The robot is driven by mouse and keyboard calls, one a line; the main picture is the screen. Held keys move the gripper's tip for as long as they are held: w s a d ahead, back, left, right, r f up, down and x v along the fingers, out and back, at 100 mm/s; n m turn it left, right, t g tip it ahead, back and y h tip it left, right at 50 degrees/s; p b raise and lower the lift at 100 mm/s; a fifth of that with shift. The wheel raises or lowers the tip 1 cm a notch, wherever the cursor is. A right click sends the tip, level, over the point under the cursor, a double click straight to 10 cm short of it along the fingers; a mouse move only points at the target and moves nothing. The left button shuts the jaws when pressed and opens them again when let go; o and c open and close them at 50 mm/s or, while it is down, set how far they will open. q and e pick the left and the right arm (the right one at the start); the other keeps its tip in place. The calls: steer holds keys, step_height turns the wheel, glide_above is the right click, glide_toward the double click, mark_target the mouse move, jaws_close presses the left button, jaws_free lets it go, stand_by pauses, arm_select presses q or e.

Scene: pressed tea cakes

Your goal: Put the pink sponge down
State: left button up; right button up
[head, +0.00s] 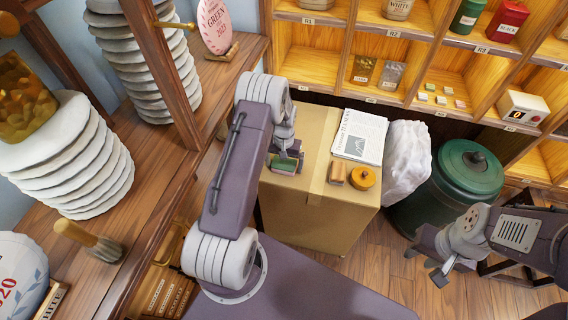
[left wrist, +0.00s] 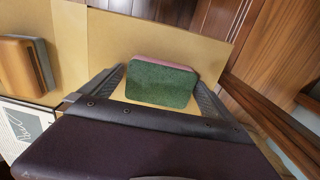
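The pink sponge with a green scouring face (head: 286,164) is at the left part of the cardboard box top (head: 305,122). In the left wrist view the sponge's green face (left wrist: 160,84) fills the gap between my left gripper's fingers (left wrist: 158,72), with a thin pink edge at its far side. My left gripper (head: 286,152) is shut on the sponge. I cannot tell whether the sponge touches the box top or hangs just above it. My right gripper (head: 437,272) is low at the right, away from the box; its finger gap is unclear.
On the box lie a printed paper stack (head: 360,136), a brown block (head: 337,173) and a round orange item (head: 362,178). A white sack (head: 406,160) and green bin (head: 462,190) stand to the right. Wooden shelves with tea cakes (head: 80,165) are at the left.

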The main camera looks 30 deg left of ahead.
mark_target(284, 163)
arm_select(q)
steer(key=shift+r, duration=0.4)
step_height(284, 163, up, 11)
steer(key=p, duration=0.1)
steer(key=s+d+r+m, duration=0.1)
steer(key=s+d+r, duration=0.2)
steer(key=s, duration=0.6)
steer(key=s+d+r+m+t, duration=0.1)
steer(key=s+d+r, duration=0.2)
steer(key=s+d, duration=0.5)
steer(key=shift+s+r, duration=0.2)
steer(key=shift+s, duration=0.45)
